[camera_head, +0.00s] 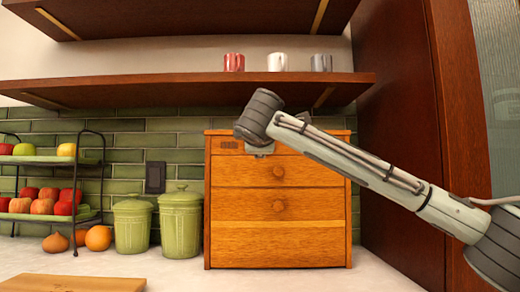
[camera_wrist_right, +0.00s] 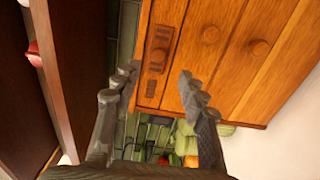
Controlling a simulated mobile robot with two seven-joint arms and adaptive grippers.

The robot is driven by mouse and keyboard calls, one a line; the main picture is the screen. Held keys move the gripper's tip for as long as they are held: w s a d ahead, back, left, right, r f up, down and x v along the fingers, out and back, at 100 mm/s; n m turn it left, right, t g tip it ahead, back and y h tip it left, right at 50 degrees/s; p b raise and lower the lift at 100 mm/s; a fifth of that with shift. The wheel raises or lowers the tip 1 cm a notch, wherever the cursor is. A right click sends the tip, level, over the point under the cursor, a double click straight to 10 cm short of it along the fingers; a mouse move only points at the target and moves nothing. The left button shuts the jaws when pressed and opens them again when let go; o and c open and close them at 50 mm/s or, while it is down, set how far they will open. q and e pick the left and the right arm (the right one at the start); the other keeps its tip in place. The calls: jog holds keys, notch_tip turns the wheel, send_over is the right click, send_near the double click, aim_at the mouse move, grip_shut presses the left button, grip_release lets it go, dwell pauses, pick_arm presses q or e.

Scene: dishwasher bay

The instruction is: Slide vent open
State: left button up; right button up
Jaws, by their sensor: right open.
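A wooden drawer box (camera_head: 278,238) stands on the counter and also shows tilted in the wrist view (camera_wrist_right: 225,75). A small slotted vent panel (camera_head: 230,146) is at the upper left of its front. Contact cannot be told. In the head view my right arm hides the gripper and part of the box's top drawer. My left gripper is not in view.
A shelf (camera_head: 180,88) with several mugs hangs above the box. Green canisters (camera_head: 180,225) and a fruit rack (camera_head: 50,160) stand to the left. A tall dark cabinet (camera_head: 400,120) is at the right. The front counter is mostly clear beside a cutting board (camera_head: 72,284).

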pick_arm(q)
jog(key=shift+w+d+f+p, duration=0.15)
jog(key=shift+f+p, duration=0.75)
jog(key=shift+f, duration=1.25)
pick_arm(e)
jog(key=w, duration=0.7)
jog(key=shift+w+r, duration=0.1)
jog(key=shift+c, duration=0.6)
grip_shut()
